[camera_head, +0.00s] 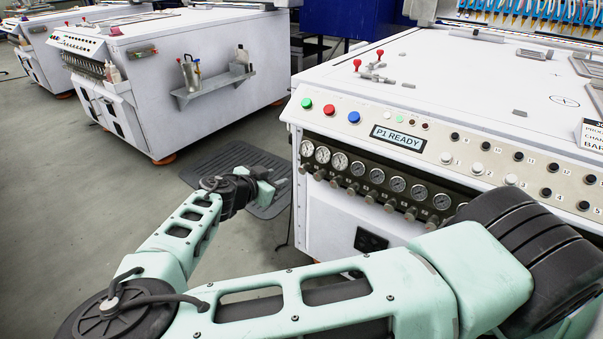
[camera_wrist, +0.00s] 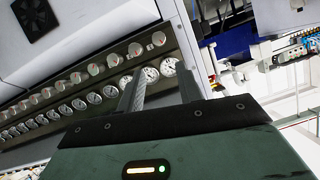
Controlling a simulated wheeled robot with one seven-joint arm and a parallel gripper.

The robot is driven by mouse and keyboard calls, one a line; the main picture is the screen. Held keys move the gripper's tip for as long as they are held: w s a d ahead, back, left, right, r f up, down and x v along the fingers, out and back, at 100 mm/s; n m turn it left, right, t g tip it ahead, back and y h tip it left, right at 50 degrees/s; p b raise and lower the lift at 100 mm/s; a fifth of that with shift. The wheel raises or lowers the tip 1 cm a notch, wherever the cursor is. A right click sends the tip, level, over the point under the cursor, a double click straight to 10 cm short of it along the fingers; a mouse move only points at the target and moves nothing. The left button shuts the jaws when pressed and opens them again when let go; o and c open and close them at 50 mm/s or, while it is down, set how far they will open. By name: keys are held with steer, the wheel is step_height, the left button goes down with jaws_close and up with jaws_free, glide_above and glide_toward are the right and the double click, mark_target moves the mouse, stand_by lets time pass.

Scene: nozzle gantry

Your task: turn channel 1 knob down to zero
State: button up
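A dark strip on the white machine carries a row of round gauges (camera_head: 339,161) with small regulator knobs (camera_head: 335,181) below them. I cannot read channel numbers on this strip. The leftmost knob (camera_head: 303,167) is at the strip's left end. In the wrist view the strip looks upside down, with the end knob (camera_wrist: 158,38) at upper right and the end gauge (camera_wrist: 168,66) near my fingers. My gripper (camera_head: 268,188) is left of the machine front, apart from the knobs. In the wrist view it is open (camera_wrist: 160,78) with nothing between its fingers.
Above the strip, a sloped panel holds green, red and blue buttons (camera_head: 330,109), a "P1 READY" display (camera_head: 398,138) and numbered black and white knobs (camera_head: 478,168). Another white machine (camera_head: 200,75) stands behind left. A dark floor mat (camera_head: 235,170) lies between. Free floor is left.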

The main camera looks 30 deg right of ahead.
mark_target(302, 170)
steer(key=x, duration=1.4)
steer(key=shift+w+d+f+b, duration=0.1)
steer(key=shift+d+f+b, duration=0.15)
steer(key=shift+d+b, duration=0.15)
steer(key=c, duration=0.7)
